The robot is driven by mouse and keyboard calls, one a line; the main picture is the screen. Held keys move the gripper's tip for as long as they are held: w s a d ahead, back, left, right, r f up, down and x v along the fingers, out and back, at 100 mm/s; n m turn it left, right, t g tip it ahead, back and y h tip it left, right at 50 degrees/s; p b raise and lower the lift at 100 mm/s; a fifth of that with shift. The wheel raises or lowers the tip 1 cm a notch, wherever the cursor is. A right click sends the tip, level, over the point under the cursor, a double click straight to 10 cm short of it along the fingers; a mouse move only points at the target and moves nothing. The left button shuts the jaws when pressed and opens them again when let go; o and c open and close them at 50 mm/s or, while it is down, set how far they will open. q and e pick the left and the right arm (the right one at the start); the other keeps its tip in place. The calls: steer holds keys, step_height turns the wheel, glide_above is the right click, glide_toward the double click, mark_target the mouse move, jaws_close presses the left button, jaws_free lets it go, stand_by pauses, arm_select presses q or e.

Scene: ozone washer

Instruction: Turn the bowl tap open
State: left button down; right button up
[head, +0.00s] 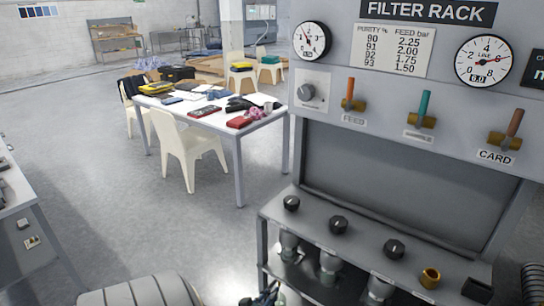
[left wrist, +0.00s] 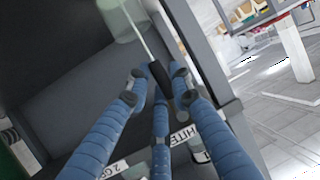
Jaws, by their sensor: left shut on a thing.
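In the left wrist view the fingers of my left gripper (left wrist: 158,88) are closed around a small black handle (left wrist: 159,74), which I take to be the bowl tap. A thin pale rod runs from this handle up beside a translucent bowl (left wrist: 122,28). In the head view only a dark part of my left gripper (head: 263,297) shows at the bottom edge, by the lower left of the rack. Several bowls, one of them here (head: 330,267), hang under the rack's knob shelf. The tap itself is hidden in the head view. My right gripper is out of view.
The filter rack (head: 400,185) fills the right side, with gauges, three coloured-handled valves and black knobs (head: 338,224). A white table (head: 240,128) with chairs stands behind to the left. A bench (head: 15,190) is at the left edge. The floor between is clear.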

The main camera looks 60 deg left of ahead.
arm_select(q)
steer(key=shift+s+f, duration=0.1)
steer(key=c, duration=1.5)
jaws_free()
steer(key=shift+c, duration=0.2)
steer(key=v, duration=1.2)
steer(key=shift+a, duration=0.1)
